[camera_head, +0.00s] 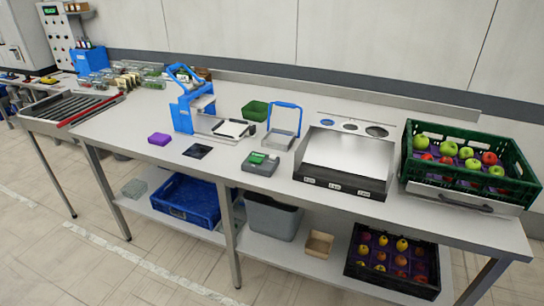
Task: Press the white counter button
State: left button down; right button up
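A small grey device (261,164) with a green patch on top sits near the front edge of the long light table, at the middle of the view. A white counter button cannot be made out for certain at this size; small details on the grey device are too fine to tell. Neither of my grippers shows in the head view.
On the table (230,193) stand a blue press-like frame (182,104), a purple block (159,139), a dark flat pad (198,151), a green bin (255,110), a blue-handled tray (281,138), a sloped metal station (347,153) and a green crate (408,150) of apples.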

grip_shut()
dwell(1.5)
